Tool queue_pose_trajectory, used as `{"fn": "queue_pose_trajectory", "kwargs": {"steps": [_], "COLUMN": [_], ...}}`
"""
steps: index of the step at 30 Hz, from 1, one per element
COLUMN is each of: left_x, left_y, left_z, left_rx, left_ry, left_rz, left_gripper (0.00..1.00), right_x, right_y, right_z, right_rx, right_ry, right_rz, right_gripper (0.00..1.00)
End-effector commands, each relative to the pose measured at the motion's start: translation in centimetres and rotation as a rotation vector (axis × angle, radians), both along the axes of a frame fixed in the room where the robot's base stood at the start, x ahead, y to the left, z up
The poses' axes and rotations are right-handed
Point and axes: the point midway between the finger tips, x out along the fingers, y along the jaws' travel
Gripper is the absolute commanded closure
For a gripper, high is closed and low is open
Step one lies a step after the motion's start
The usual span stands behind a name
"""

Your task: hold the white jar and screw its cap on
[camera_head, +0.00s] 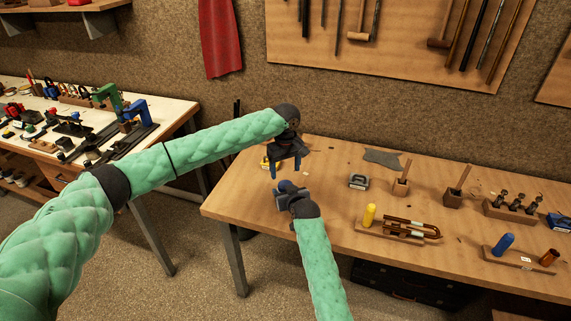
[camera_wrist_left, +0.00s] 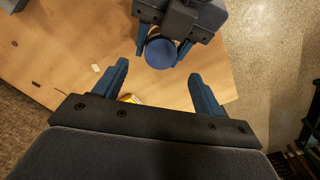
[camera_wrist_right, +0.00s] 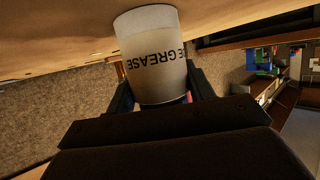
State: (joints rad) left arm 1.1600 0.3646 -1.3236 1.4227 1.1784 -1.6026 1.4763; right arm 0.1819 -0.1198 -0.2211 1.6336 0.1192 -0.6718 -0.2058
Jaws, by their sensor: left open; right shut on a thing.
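The white jar (camera_wrist_right: 152,55), with dark lettering that reads in part "GREASE", is between the fingers of my right gripper (camera_wrist_right: 160,88). The right gripper, also in the head view (camera_head: 284,190), is shut on it near the table's left front. A round blue cap (camera_wrist_left: 160,53) shows at the jar's place between the right gripper's fingers in the left wrist view. I cannot tell how tightly it sits on the jar. My left gripper (camera_wrist_left: 158,85) is open and empty, its fingers pointing toward the cap but apart from it. In the head view the left gripper (camera_head: 273,172) is just behind the right one.
A yellow item (camera_head: 266,163) lies beside the left gripper. Free tabletop lies right of the grippers.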

Motion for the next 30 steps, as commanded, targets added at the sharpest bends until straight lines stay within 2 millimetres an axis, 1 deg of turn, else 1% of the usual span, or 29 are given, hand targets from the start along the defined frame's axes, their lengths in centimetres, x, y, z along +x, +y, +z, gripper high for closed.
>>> {"fn": "queue_pose_trajectory", "kwargs": {"steps": [1, 6, 12, 18, 25, 26, 30], "left_x": [0.0, 0.0, 0.0, 0.0, 0.0, 0.0, 0.0], "left_y": [0.0, 0.0, 0.0, 0.0, 0.0, 0.0, 0.0], "left_z": [-0.8, -3.2, -5.2, -5.9, -5.9, -5.9, -5.9], "left_rx": [0.002, 0.001, 0.001, -0.001, 0.000, 0.000, 0.000], "left_ry": [0.001, 0.000, 0.000, 0.000, 0.000, 0.000, 0.000], "left_rz": [0.000, -0.001, -0.001, -0.001, -0.001, -0.001, -0.001], "left_gripper": [0.30, 0.30, 0.30, 0.30, 0.30, 0.31, 0.59], "right_x": [0.0, 0.0, 0.0, 0.0, 0.0, 0.0, 0.0], "right_y": [0.0, 0.0, 0.0, 0.0, 0.0, 0.0, 0.0], "right_z": [0.0, 0.1, 0.1, 0.0, 0.0, 0.0, 0.0], "right_rx": [0.000, 0.000, 0.000, 0.000, 0.000, 0.000, 0.000], "right_ry": [-0.001, -0.001, -0.001, -0.001, -0.001, -0.001, -0.001], "right_rz": [0.000, 0.000, 0.000, 0.000, 0.000, 0.000, 0.000], "right_gripper": [1.00, 1.00, 1.00, 1.00, 1.00, 1.00, 1.00]}}
